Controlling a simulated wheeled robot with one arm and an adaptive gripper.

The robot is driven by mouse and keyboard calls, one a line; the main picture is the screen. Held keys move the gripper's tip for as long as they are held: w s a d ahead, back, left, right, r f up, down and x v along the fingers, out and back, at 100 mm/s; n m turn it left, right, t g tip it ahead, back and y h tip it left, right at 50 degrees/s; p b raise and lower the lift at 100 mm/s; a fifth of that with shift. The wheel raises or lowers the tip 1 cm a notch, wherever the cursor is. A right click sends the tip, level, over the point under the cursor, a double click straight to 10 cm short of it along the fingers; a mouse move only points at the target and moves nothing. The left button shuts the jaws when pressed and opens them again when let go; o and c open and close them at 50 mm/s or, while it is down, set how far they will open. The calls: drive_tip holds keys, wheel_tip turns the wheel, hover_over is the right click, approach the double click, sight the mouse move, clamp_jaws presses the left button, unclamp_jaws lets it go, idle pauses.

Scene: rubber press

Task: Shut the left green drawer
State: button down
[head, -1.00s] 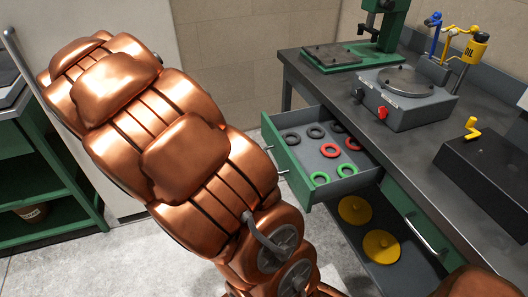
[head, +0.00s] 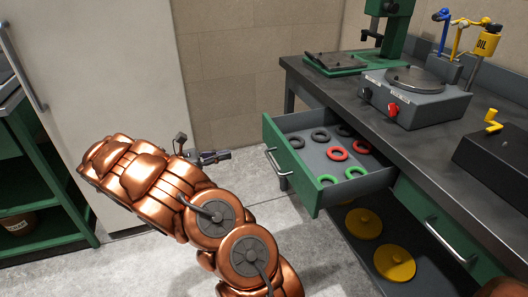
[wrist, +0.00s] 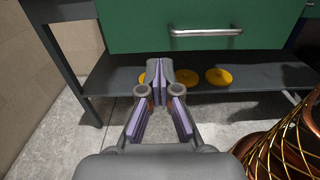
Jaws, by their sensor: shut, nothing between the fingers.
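The left green drawer (head: 290,170) stands pulled out from under the workbench in the head view. Black, red and green rings lie in it. Its green front with a metal handle (head: 277,162) faces my arm. In the wrist view the drawer front (wrist: 200,28) fills the top, with its handle (wrist: 206,32) near the upper middle. My gripper (head: 222,156) is to the left of the drawer front in the head view, apart from it. In the wrist view my gripper (wrist: 159,75) has its fingertips together, with nothing between them, appearing below the handle.
The workbench (head: 345,91) carries a hot plate (head: 415,95), a green press (head: 385,40) and a dark box (head: 495,160). A second green drawer (head: 430,225) is flush at right. Yellow discs (head: 394,262) lie on the lower shelf. Grey floor (head: 250,200) is open in front.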

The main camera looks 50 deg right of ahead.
sight(274, 144)
drive_tip(key=b+x, duration=0.1)
drive_tip(key=x, duration=1.1)
drive_tip(key=shift+d+f, duration=0.15)
drive_tip(key=shift+d, duration=0.15)
drive_tip(key=shift+s+d, duration=0.4)
drive_tip(key=shift+d, duration=0.2)
